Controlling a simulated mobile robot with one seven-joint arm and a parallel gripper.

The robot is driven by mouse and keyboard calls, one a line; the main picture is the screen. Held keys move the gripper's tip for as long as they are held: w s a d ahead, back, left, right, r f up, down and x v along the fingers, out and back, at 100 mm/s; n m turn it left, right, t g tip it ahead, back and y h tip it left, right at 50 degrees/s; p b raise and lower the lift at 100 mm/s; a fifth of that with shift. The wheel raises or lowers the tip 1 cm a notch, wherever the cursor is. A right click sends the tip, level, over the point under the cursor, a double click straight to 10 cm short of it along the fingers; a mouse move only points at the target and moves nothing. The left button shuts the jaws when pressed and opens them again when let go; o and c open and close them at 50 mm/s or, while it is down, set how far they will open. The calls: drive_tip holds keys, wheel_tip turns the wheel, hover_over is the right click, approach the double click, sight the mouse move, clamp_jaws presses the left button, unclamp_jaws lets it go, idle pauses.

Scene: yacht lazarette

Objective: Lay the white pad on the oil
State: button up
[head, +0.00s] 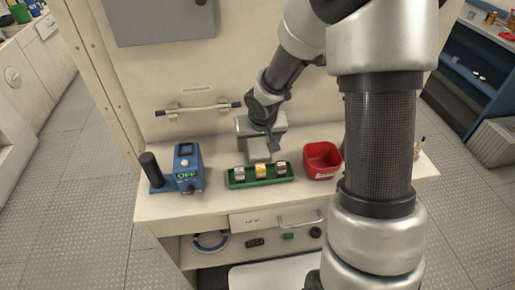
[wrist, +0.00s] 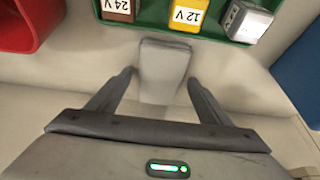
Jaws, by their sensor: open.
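A pale grey-white block-like piece (wrist: 163,68), which may be the white pad, stands out between the fingers in the wrist view. In the head view a pale square face (head: 258,150) shows below my gripper (head: 260,142), behind the green tray. My gripper is open in the wrist view (wrist: 160,78), with one finger on each side of the pale piece and visible gaps to both. I cannot tell whether the piece rests on the bench. I cannot make out any oil in either view.
The green tray (head: 262,182) holds labelled blocks, including a yellow 12 V one (wrist: 187,14). A red bin (head: 322,158) stands right of it and a blue device (head: 188,168) left. A drawer handle (head: 299,222) juts from the bench front. Bare benchtop lies between device and tray.

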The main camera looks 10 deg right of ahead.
drive_tip(key=c, duration=1.2)
